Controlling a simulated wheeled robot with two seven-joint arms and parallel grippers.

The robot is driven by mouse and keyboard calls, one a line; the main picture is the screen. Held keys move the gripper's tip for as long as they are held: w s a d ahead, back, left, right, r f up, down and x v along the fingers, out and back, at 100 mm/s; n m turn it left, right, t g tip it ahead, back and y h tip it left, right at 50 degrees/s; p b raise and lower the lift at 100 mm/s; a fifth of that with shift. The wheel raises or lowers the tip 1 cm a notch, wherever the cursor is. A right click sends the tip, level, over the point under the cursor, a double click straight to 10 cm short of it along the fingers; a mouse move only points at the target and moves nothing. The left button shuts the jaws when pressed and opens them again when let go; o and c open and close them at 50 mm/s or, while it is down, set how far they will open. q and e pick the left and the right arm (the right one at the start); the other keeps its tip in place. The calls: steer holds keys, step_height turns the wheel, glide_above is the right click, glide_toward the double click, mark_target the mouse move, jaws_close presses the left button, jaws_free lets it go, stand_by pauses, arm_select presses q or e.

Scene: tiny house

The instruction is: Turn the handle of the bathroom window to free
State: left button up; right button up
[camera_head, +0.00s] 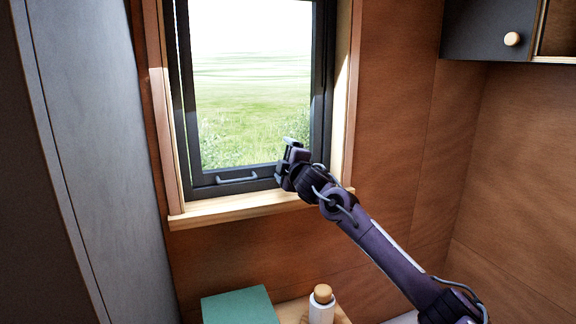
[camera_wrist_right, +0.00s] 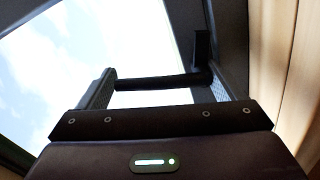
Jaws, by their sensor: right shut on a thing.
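The bathroom window (camera_head: 322,95) has a dark frame and stands in the wooden wall, with bright grass and sky behind its glass. My right gripper (camera_head: 287,158) is at the lower right corner of the sash. In the right wrist view, its two fingers stand on either side of a dark bar, the window handle (camera_wrist_right: 160,83), which lies across between them. The handle joins a dark upright piece near the frame at the right. The gripper is shut on the handle. In the head view the gripper mostly hides the handle. My left gripper is not in view.
A grey fixed bar (camera_head: 237,180) sits on the sash's lower rail. A wooden sill (camera_head: 240,204) runs below. A green box (camera_head: 240,307) and a white bottle with wooden cap (camera_head: 321,305) stand below the window. A dark cabinet (camera_head: 485,30) hangs upper right; a grey panel (camera_head: 95,130) rises at left.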

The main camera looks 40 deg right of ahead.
steer(key=shift+w+a+n+b, duration=0.1)
steer(key=shift+a+n+b, duration=0.15)
steer(key=shift+n, duration=0.45)
steer(key=shift+w+a+n+b, duration=0.15)
steer(key=shift+a+n, duration=0.1)
steer(key=shift+n, duration=0.45)
steer(key=shift+s, duration=0.1)
steer(key=o, duration=1.1)
steer(key=shift+s+a+f+b, duration=0.1)
steer(key=shift+s+f+b, duration=0.05)
steer(key=shift+s+b, duration=0.15)
steer(key=b+v, duration=0.1)
steer(key=v, duration=0.2)
steer(key=b+v, duration=0.2)
steer(key=v, duration=0.2)
steer(key=shift+r, duration=0.25)
